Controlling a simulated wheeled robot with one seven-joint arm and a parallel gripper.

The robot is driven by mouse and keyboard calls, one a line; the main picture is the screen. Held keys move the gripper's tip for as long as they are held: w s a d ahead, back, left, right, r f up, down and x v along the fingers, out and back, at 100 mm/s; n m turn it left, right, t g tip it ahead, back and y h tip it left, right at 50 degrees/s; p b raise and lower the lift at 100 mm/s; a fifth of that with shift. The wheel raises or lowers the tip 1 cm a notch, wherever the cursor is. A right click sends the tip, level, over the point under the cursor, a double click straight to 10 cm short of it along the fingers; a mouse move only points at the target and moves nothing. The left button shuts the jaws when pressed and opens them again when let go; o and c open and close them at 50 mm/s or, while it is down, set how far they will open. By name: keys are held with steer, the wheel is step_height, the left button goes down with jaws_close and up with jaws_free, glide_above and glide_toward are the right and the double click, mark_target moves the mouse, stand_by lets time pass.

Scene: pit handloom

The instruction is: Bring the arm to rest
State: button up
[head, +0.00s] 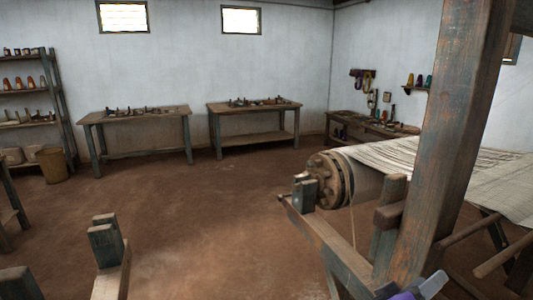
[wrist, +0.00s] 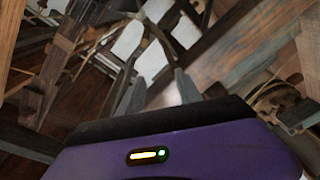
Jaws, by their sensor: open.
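My gripper (wrist: 157,84) shows in the wrist view, with its purple body along the bottom and two grey fingers reaching up, apart from each other. No object shows between the fingers. In the head view a small purple and grey part of my arm shows at the bottom edge, right of centre, close to the loom's thick wooden post (head: 452,130). I cannot tell whether it touches the post. Most of my arm is out of view.
The loom's warp beam (head: 325,180) and pale cloth (head: 480,172) lie at the right. Wooden loom parts crowd the wrist view. Two workbenches (head: 140,113) (head: 255,106) stand by the far wall, shelves (head: 30,88) at the left. The earthen floor (head: 200,215) between is clear.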

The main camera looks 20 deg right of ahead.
steer(key=w+a+f+n+t+y, duration=0.3)
steer(key=w+a+n+t+y, duration=0.25)
steer(key=w+t, duration=0.2)
steer(key=s+a+f+t+y, duration=0.2)
steer(key=s+a+f+y, duration=0.1)
steer(key=a, duration=0.3)
steer(key=s+a+f+t+y, duration=0.2)
steer(key=a+y, duration=0.2)
steer(key=a, duration=0.2)
steer(key=s+a+y, duration=0.2)
steer(key=s+a, duration=0.1)
steer(key=s, duration=1.2)
steer(key=s+a+m+y, duration=0.1)
steer(key=s+a+y, duration=0.2)
steer(key=s, duration=1.1)
steer(key=shift+s+a, duration=0.4)
steer(key=shift+a, duration=0.25)
